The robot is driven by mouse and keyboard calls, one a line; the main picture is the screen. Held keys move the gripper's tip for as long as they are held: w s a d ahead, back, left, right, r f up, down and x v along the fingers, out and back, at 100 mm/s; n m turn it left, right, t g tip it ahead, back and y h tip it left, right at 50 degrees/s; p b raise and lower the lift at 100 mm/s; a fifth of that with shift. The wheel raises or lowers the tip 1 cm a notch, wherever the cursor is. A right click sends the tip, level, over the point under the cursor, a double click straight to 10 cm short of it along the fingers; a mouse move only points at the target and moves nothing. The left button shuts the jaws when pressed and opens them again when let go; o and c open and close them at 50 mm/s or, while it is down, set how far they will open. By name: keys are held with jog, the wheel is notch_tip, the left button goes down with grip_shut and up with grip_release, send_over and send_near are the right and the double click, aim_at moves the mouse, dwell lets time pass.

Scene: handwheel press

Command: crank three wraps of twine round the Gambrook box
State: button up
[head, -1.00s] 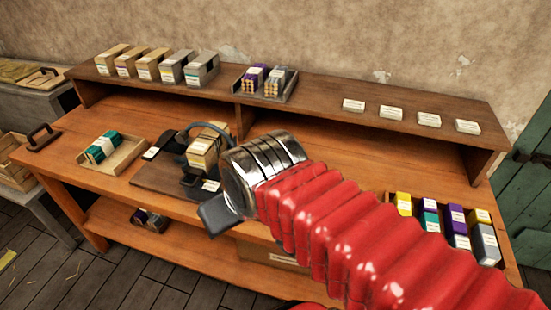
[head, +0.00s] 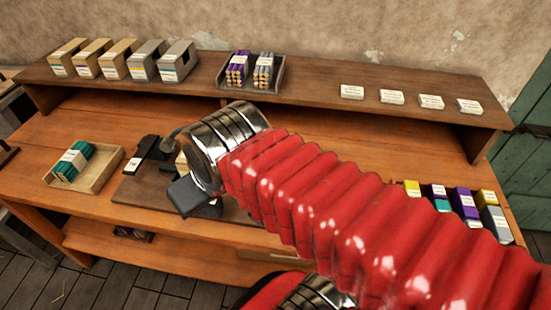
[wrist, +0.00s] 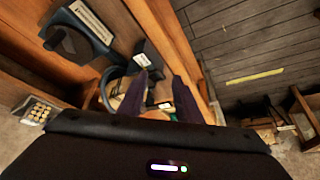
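The press stands on a dark base board (head: 130,190) on the bench, with a dark bracket (head: 152,148) at its left. Its blue-grey curved part, perhaps the handwheel rim, also shows in the wrist view (wrist: 106,88). A tan box sits in the press, but my wrist hides nearly all of it in the head view. I cannot read which box is the Gambrook one. My gripper (wrist: 160,100) points down over the press. Its two dark fingers stand apart, with pale surfaces visible between them. Contact with the wheel cannot be told.
Several tan and grey boxes (head: 113,63) and a tray of purple and grey bundles (head: 250,75) stand on the raised shelf, with white cards (head: 391,97) to the right. A wooden tray (head: 95,173) with a teal bundle lies left. Coloured boxes (head: 462,202) stand right.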

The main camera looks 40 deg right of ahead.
jog(key=shift+o, duration=0.4)
jog(key=shift+o, duration=0.2)
jog(key=shift+w+d+r, duration=0.15)
jog(key=shift+d, duration=0.2)
jog(key=w+d+r+m+g, duration=0.1)
jog(key=d+m+g, duration=0.1)
jog(key=d, duration=0.9)
jog(key=w+d+r+m+g, duration=0.1)
jog(key=w+d+m+g, duration=0.1)
jog(key=d, duration=1)
jog(key=shift+r+m+g, duration=0.2)
jog(key=shift+m+g, duration=0.6)
jog(key=shift+m, duration=0.3)
jog(key=shift+w+f, duration=0.1)
notch_tip(320, 180, down, 14)
jog(key=shift+r, duration=0.2)
jog(key=shift+c, duration=0.2)
grip_shut()
